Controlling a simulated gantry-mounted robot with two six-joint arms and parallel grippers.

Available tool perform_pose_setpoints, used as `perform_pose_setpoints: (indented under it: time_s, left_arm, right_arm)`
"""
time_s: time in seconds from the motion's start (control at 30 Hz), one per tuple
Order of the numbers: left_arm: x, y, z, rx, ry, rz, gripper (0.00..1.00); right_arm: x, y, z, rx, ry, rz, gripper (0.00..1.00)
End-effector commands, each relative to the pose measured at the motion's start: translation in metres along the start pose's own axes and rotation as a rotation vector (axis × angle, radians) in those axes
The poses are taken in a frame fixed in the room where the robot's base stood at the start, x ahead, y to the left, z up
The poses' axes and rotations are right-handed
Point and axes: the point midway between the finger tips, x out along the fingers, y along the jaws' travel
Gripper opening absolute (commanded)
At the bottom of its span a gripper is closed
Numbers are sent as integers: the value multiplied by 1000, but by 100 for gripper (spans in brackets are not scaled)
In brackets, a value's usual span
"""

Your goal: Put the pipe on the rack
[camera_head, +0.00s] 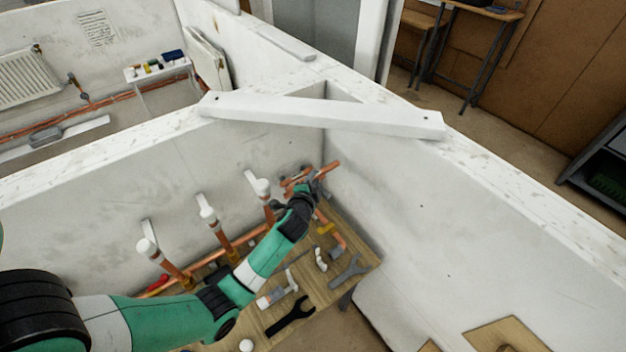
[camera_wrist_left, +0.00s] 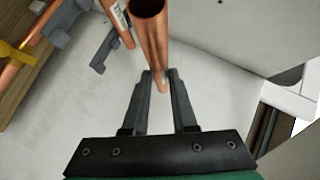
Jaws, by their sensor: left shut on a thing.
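My left gripper (camera_head: 316,184) is near the inner corner of the bay, above the far end of the wooden board. In the left wrist view my left gripper (camera_wrist_left: 160,78) is shut on a copper pipe (camera_wrist_left: 150,40), close to the pipe's lower end. The pipe's open end points up toward that camera. In the head view a copper length (camera_head: 331,167) shows just beyond the fingers. Grey brackets (camera_wrist_left: 106,54) with another copper pipe (camera_wrist_left: 117,20) beside them are left of the held pipe, apart from it. I cannot tell clearly which part is the rack. My right gripper is not in view.
Upright copper pipes with white caps (camera_head: 207,215) stand along the left wall. Wrenches (camera_head: 290,316) and small fittings lie on the wooden board (camera_head: 335,288). A white beam (camera_head: 320,112) spans the wall tops above the corner.

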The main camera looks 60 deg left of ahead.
Motion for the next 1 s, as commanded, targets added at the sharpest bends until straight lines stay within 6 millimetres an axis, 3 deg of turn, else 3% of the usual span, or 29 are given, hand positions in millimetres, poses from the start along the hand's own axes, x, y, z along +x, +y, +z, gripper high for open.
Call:
perform_pose_setpoints:
  time_s: [0.6,1.0]
  left_arm:
    - [16,41,17,1,0,0,0]
    - [19,48,19,0,0,0,0]
  right_arm:
    - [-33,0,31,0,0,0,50]
    - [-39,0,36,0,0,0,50]
